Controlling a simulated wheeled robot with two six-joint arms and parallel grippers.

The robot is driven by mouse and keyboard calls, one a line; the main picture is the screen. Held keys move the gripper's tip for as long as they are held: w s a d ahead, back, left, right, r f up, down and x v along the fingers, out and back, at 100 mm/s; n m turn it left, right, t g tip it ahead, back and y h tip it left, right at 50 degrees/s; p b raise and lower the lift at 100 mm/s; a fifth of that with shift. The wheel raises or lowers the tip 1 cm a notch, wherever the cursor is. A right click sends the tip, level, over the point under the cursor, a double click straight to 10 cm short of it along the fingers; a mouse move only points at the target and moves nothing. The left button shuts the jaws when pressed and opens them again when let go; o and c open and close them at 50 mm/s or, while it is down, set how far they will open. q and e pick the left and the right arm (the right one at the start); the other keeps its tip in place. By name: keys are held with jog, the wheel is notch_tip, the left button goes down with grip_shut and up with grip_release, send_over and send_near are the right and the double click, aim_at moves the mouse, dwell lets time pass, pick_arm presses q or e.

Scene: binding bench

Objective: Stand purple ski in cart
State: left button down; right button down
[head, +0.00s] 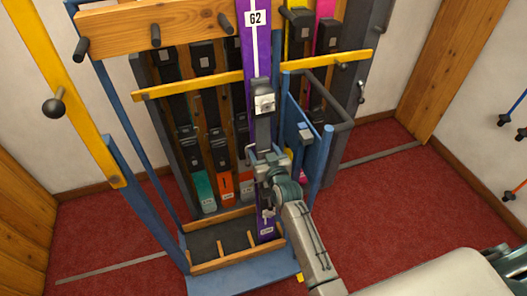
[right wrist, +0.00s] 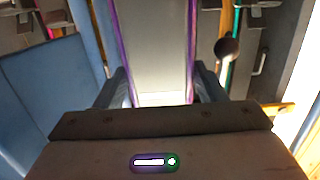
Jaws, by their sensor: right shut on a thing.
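In the right wrist view the ski (right wrist: 152,50) shows as a pale face with purple edges between the two fingers (right wrist: 162,92). My left gripper is not in view.
Skis with teal (head: 204,190), orange and other coloured ends stand behind the purple one. A wooden pegged bar (head: 120,30) and yellow rails (head: 200,82) cross the cart. Blue posts flank it. Red carpet (head: 400,215) is clear to the right.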

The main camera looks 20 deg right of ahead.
jog(key=shift+r, duration=0.1)
jog(key=c, duration=0.7)
grip_release()
jog(key=o, duration=0.4)
jog(key=shift+o, duration=0.9)
jog(key=shift+s+f, duration=0.1)
jog(key=shift+f, duration=0.2)
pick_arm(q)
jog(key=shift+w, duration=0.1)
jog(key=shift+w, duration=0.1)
pick_arm(e)
jog(key=shift+r, duration=0.1)
